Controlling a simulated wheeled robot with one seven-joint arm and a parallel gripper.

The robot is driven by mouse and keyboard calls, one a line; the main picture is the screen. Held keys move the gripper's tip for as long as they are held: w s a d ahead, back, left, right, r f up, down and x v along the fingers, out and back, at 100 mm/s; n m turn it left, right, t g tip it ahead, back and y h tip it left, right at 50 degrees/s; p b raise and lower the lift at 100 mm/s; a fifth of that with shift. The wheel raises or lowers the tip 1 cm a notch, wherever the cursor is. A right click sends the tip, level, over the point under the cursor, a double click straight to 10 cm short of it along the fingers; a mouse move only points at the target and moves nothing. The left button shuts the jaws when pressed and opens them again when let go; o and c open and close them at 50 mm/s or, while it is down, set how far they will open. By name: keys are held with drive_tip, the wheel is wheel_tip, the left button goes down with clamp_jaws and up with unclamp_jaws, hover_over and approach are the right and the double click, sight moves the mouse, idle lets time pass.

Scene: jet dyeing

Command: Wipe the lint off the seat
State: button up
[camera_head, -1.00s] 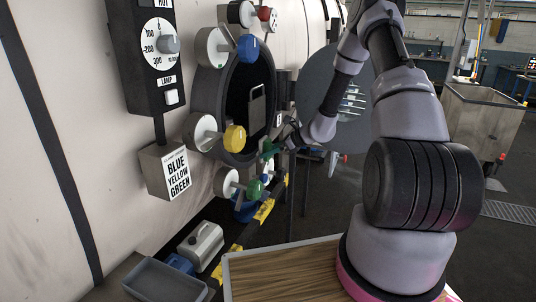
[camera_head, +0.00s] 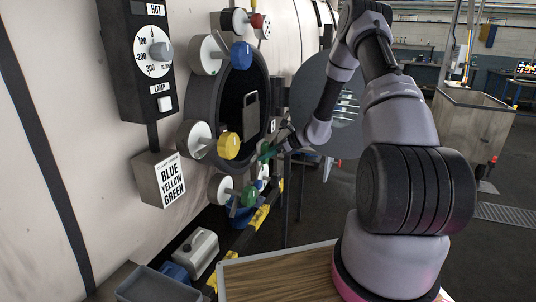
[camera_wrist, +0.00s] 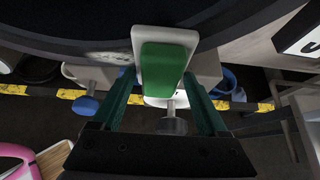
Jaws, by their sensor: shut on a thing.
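My gripper (camera_head: 267,152) is at the lower right of the round dark port ring (camera_head: 203,93) on the pale machine wall. In the wrist view, my gripper (camera_wrist: 161,76) has its two dark green fingers on either side of a green block with a pale backing (camera_wrist: 164,68), and is shut on it. The far end of this piece overlaps the dark curved rim (camera_wrist: 75,42) across the top of that view. I cannot tell whether it touches the rim.
Blue (camera_head: 241,55), yellow (camera_head: 229,145) and green (camera_head: 249,196) knobs stick out around the port. The round door (camera_head: 300,92) stands open at right. A pale jerrycan (camera_head: 195,252) and grey tray (camera_head: 150,287) sit low at left. A cart (camera_head: 470,125) stands at right.

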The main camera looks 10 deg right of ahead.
drive_tip(key=s+a, duration=0.3)
drive_tip(key=s, duration=0.2)
drive_tip(key=shift+a, duration=0.3)
drive_tip(key=shift+s+a, duration=1.1)
drive_tip(key=shift+s, duration=0.3)
drive_tip(key=shift+r, duration=0.1)
drive_tip(key=s+d, duration=0.3)
drive_tip(key=d, duration=0.2)
drive_tip(key=shift+s, duration=0.25)
drive_tip(key=shift+s+d, duration=0.85)
drive_tip(key=shift+d, duration=0.3)
drive_tip(key=shift+a, duration=0.1)
drive_tip(key=w+a, duration=0.4)
drive_tip(key=a, duration=0.1)
